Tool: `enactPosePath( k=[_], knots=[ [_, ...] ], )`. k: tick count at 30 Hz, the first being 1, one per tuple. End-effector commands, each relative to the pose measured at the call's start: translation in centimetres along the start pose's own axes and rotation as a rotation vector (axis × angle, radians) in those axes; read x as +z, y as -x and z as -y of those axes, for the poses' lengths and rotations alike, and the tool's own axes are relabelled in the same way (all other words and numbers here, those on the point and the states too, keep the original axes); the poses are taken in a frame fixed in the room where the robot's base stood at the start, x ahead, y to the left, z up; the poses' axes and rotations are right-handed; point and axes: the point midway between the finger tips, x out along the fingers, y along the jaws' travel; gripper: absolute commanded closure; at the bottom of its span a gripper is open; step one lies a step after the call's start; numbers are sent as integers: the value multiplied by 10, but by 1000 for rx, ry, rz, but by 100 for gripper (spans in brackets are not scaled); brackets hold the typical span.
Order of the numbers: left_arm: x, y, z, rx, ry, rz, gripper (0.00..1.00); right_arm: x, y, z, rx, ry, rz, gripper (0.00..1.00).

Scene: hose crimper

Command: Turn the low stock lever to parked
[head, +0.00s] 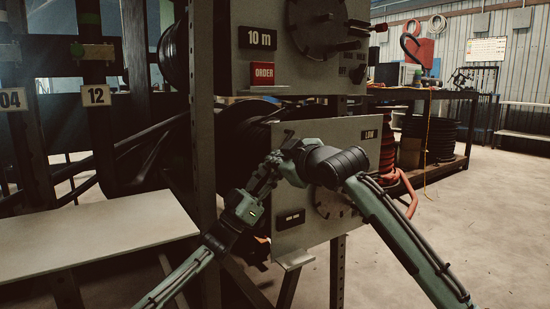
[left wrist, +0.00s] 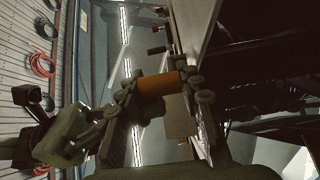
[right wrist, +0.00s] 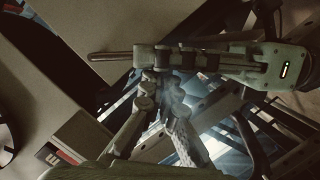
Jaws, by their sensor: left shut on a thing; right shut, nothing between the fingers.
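The lower panel (head: 350,225) carries a "LOW" label (head: 371,134), a round dial (head: 335,204) and a small black plate (head: 291,219). My left gripper (head: 271,165) is at the panel's left edge. In the left wrist view it (left wrist: 160,86) is shut on an orange-brown cylindrical grip (left wrist: 158,83), seemingly the low stock lever's handle. A dark rod (right wrist: 110,55) shows beside my left gripper in the right wrist view. My right gripper (right wrist: 156,98) is shut and empty, close to the left one. The right arm hides the panel's middle; the lever's setting cannot be told.
Above is another panel with a "10 m" sign (head: 260,37) and a red ORDER button (head: 263,74). A steel post (head: 202,120) stands just left of the panels. A pale bench (head: 90,235) is at the left. The floor at the right (head: 490,235) is open.

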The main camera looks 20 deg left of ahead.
Motion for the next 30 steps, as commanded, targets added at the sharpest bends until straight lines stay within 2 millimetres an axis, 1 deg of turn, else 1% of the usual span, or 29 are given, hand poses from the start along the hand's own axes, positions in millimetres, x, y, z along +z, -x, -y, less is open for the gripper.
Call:
enactPosePath(
  k=[1,7,8,13,23,26,30],
  knots=[
    [5,1,-2,2,2,9,100,8,-1,0,4,15,10,100],
    [4,1,-2,3,1,6,100,11,-2,0,4,16,16,100],
    [4,1,-2,3,1,6,64,12,-2,-1,4,15,17,100],
    [2,0,-2,3,1,2,43,12,-2,-1,4,15,16,100],
    [-1,0,0,2,0,-3,43,9,-2,0,4,15,13,100],
    [-1,7,0,1,0,-2,43,9,-2,0,4,15,12,100],
    [0,26,0,1,0,0,43,9,-1,-2,6,15,12,100]
  ],
)
